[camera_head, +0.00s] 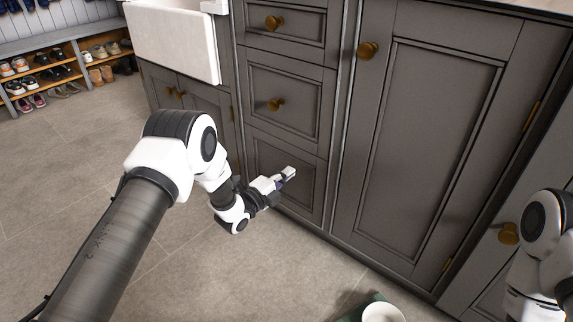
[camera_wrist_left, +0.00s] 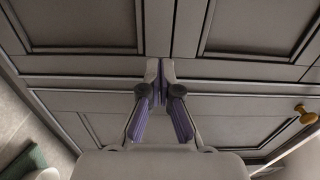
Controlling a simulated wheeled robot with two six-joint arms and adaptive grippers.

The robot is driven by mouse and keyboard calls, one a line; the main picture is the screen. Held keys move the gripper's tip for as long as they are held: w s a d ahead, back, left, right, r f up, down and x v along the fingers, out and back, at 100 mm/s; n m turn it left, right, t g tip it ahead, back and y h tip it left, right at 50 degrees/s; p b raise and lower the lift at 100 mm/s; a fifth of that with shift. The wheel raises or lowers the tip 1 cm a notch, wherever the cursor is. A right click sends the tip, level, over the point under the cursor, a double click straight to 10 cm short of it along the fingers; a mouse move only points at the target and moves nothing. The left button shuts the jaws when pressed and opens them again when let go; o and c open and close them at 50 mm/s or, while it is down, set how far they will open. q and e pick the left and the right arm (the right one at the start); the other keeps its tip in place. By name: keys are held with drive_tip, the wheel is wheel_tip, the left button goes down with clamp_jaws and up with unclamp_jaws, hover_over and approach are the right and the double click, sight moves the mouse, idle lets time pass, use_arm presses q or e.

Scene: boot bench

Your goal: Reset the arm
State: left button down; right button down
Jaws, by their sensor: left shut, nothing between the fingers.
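My left arm reaches in from the left in the head view. Its gripper (camera_head: 287,175) is in front of the lowest drawer (camera_head: 300,201) of the grey cabinet. In the left wrist view the fingers of the left gripper (camera_wrist_left: 160,72) are together with nothing between them. Grey panelled cabinet fronts lie beyond the fingertips; I cannot tell whether they touch. My right arm (camera_head: 545,235) shows only in part at the right edge of the head view, and its gripper is out of view.
Brass knobs stick out from the upper drawer (camera_head: 274,22), the middle drawer (camera_head: 275,104) and the tall door (camera_head: 367,50). A white cup (camera_head: 382,312) sits by a green thing (camera_head: 352,312) at the bottom. A shoe rack (camera_head: 60,72) stands far left. Floor (camera_head: 60,165) on the left is clear.

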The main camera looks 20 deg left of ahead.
use_arm(q)
drive_tip(key=s+f+n+g+y+p, duration=0.25)
drive_tip(key=s+f+n+g, duration=0.2)
drive_tip(key=s, duration=0.75)
drive_tip(key=s+f+n+g+y+p, duration=0.1)
drive_tip(key=s+f+n+g+p, duration=0.2)
drive_tip(key=s+f, duration=0.55)
drive_tip(key=s+a+n+g+y, duration=0.2)
drive_tip(key=s+n+g, duration=0.35)
drive_tip(key=s, duration=0.75)
drive_tip(key=s+a+n+g+y, duration=0.25)
drive_tip(key=s+n, duration=0.55)
drive_tip(key=s, duration=0.6)
wheel_tip(320, 180, up, 38)
drive_tip(key=n+g+h+p, duration=0.1)
drive_tip(key=n+p, duration=0.1)
drive_tip(key=p, duration=3.7)
drive_tip(key=shift+d, duration=0.2)
drive_tip(key=shift+w, duration=0.1)
